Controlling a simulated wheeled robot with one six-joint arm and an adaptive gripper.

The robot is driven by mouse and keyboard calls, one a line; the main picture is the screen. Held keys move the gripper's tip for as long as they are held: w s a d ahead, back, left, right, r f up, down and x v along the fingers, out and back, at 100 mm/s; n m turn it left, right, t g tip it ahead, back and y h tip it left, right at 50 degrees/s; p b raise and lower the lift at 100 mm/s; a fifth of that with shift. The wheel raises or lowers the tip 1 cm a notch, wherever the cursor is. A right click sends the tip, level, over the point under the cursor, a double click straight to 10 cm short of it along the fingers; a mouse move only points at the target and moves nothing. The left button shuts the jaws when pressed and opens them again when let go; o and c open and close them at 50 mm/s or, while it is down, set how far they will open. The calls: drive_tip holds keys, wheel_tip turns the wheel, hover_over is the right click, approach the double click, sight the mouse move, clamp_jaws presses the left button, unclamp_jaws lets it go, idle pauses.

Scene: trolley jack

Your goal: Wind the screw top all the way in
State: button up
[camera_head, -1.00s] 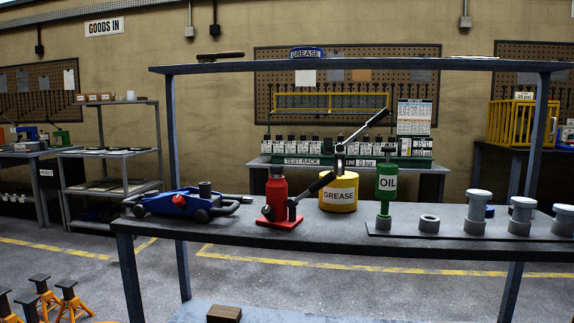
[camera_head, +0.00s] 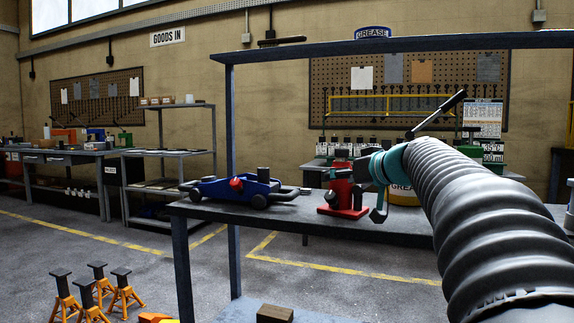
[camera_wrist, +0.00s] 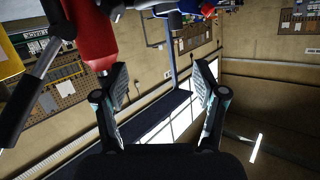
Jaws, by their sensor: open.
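The red bottle jack (camera_head: 342,208) stands upright on the bench, its upper part mostly hidden behind my gripper in the head view. In the wrist view its red body (camera_wrist: 94,35) hangs from the top edge at left, tapering to a small pale screw top (camera_wrist: 103,68). My gripper (camera_wrist: 161,75) is open and empty. The screw top is just outside the left finger, not between the fingers; I cannot tell whether they touch. In the head view my gripper (camera_head: 358,186) is in front of the jack's right side.
A blue trolley jack (camera_head: 228,190) lies on the bench (camera_head: 285,215) left of the red jack. A yellow grease tin (camera_head: 403,196) is behind my arm. A long dark lever (camera_wrist: 32,95) shows left of the red jack. A shelf (camera_head: 300,48) spans above the bench.

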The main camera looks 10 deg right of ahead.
sight(347, 150)
drive_tip(key=w+d+r+t+b, duration=0.1)
drive_tip(key=w+d+r+t, duration=0.1)
drive_tip(key=d, duration=0.3)
drive_tip(key=w+d+r+t+b, duration=0.1)
drive_tip(key=w+d+r, duration=0.15)
drive_tip(key=d, duration=0.35)
drive_tip(key=shift+n+h, duration=0.3)
drive_tip(key=shift+h, duration=0.1)
drive_tip(key=w+a+p, duration=0.1)
drive_tip(key=w, duration=0.3)
drive_tip(key=w+a+p, duration=0.1)
drive_tip(key=w+p, duration=0.1)
drive_tip(key=w, duration=0.2)
drive_tip(key=w+a+p, duration=0.1)
drive_tip(key=w, duration=0.3)
drive_tip(key=shift+w+r, duration=0.1)
drive_tip(key=shift+w, duration=0.25)
